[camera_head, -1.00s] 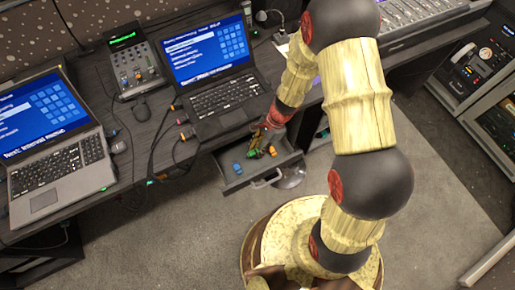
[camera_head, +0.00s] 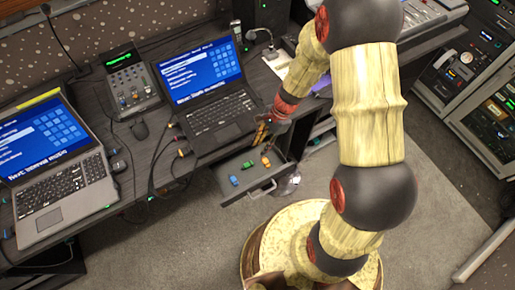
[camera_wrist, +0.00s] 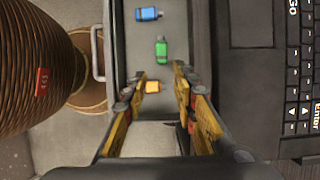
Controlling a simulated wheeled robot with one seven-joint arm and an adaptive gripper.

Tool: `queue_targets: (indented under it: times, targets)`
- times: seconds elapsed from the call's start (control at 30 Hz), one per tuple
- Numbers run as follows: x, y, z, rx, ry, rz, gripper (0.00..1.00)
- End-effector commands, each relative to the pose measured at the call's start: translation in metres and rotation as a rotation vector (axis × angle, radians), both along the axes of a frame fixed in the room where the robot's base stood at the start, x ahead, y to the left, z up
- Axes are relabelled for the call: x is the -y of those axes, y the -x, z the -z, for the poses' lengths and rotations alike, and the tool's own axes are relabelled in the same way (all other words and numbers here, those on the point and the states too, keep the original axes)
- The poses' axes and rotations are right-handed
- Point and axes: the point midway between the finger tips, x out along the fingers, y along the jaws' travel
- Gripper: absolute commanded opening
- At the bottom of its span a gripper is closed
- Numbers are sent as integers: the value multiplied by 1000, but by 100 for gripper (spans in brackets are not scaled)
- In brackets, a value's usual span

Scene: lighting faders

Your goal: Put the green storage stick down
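The green storage stick (camera_wrist: 161,50) lies flat in an open drawer (camera_head: 283,181), between a blue stick (camera_wrist: 148,14) and an orange stick (camera_wrist: 152,87). In the head view the green stick (camera_head: 247,165) shows as a small spot in the drawer. My gripper (camera_wrist: 160,76) is open, with its two yellow fingers apart and nothing held between them. It is above the drawer, and the green stick shows beyond the fingertips, not touched. In the head view my gripper (camera_head: 262,132) is by the drawer's back, below the desk edge.
A laptop (camera_head: 205,95) stands on the desk just behind the drawer. The drawer handle (camera_head: 262,194) sticks out over the carpet.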

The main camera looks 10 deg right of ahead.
Motion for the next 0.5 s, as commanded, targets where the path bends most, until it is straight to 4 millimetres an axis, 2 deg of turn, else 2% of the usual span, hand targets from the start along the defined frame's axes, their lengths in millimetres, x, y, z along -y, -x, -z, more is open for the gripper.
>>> queue_targets:
  times: [0.17,0.27,0.37,0.5]
  targets:
    - [4,-3,-16,16,3,-18,28]
    - [5,-6,-40,65,9,-75,28]
    - [6,-9,-84,154,30,-186,28]
    - [9,0,-155,297,81,-387,28]
